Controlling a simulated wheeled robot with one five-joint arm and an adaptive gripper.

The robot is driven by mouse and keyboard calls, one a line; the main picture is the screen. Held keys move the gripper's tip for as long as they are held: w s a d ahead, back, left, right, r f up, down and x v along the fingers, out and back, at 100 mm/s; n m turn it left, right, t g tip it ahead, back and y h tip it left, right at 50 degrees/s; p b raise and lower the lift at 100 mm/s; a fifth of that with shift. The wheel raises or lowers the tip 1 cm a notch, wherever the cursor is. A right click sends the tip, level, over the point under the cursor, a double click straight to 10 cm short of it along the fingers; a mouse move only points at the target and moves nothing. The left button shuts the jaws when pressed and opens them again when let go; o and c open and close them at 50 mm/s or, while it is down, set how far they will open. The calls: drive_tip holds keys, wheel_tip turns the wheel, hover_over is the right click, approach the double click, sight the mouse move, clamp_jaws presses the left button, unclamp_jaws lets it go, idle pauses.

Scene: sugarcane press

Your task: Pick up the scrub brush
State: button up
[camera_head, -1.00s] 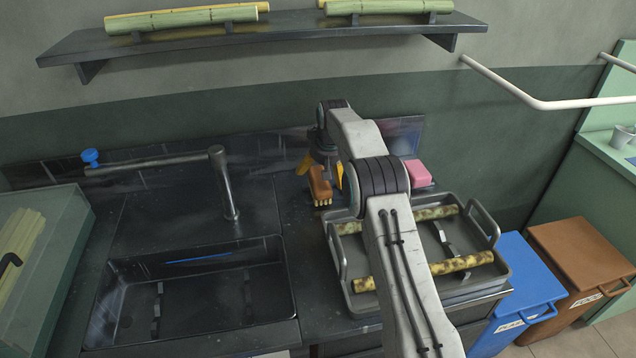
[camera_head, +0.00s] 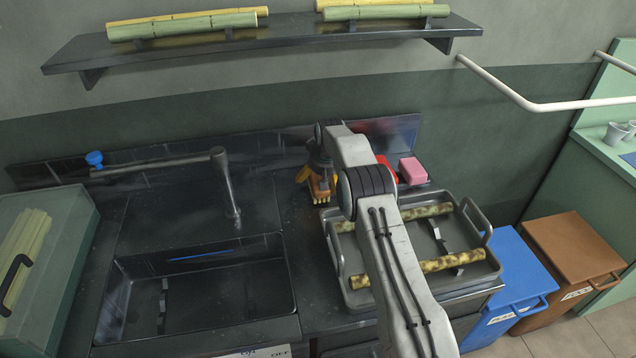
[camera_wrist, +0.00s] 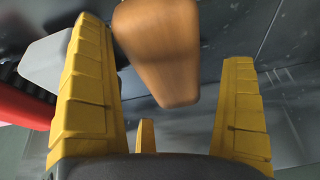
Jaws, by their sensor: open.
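The scrub brush (camera_head: 321,189) has a brown wooden body with pale bristles. It rests on the dark counter behind the tray, partly hidden by my gripper in the head view. In the wrist view its brown body (camera_wrist: 162,55) shows at the top, between the lines of the two fingers and nearer the left one. My gripper (camera_head: 317,176) has yellow fingers and is down at the brush. In the wrist view the gripper (camera_wrist: 170,110) is open, with a wide gap between the fingers. Contact with the brush cannot be told.
A metal tray (camera_head: 349,287) with mottled cane pieces stands right of the brush. A pink block (camera_head: 412,171) and a red item (camera_head: 386,167) lie behind the tray. The sink (camera_head: 195,290) and its faucet (camera_head: 226,184) are to the left. A shelf (camera_head: 265,40) hangs above.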

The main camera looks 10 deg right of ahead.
drive_tip(key=shift+f, duration=0.25)
idle(0.4)
drive_tip(key=c, duration=1.3)
drive_tip(key=shift+r, duration=0.1)
